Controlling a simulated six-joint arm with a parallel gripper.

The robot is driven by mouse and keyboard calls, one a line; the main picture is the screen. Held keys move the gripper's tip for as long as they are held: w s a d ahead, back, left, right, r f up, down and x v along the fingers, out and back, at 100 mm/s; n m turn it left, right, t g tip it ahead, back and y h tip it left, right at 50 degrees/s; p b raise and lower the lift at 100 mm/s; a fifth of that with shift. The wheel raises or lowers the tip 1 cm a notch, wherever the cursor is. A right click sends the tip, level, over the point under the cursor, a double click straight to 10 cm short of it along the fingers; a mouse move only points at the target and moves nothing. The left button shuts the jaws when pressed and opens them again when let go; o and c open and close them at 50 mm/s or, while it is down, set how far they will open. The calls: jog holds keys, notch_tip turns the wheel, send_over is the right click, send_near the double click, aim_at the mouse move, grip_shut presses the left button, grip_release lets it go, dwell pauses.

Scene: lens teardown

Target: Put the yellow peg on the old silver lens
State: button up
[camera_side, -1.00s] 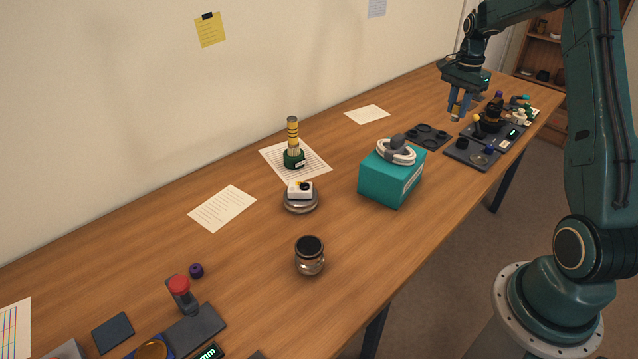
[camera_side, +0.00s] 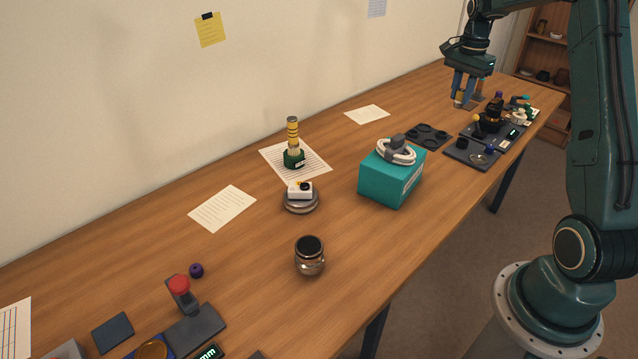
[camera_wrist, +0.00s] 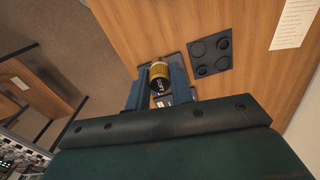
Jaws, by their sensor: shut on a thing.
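My gripper (camera_side: 464,97) is at the far end of the bench, shut on a short cylinder with a yellow-gold band and a black end. In the wrist view this banded cylinder (camera_wrist: 160,77) sits between the two blue fingers, above a dark plate. A small yellow ball-headed peg (camera_side: 476,119) stands on the dark equipment at the far right. A silver barrel with a black top (camera_side: 310,257), which looks like the old silver lens, stands upright on the bare front middle of the bench, well away from my gripper.
A teal box (camera_side: 390,176) with a coiled white cable stands mid-bench. A dark tray with round wells (camera_side: 428,136) lies beyond it. A yellow-banded stack on a green base (camera_side: 293,148) and a silver disc with a white block (camera_side: 300,203) stand left. A red-topped device (camera_side: 181,290) is front left.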

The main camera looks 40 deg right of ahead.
jog(key=w+a+r+n, duration=0.2)
jog(key=w+a+n, duration=0.3)
jog(key=a, duration=0.7)
notch_tip(320, 180, up, 5)
jog(key=n, duration=1.5)
send_over(309, 246)
notch_tip(309, 246, down, 16)
jog(key=shift+r, duration=0.25)
jog(key=shift+f, duration=0.1)
jog(key=shift+f, duration=2)
jog(key=shift+f, duration=0.2)
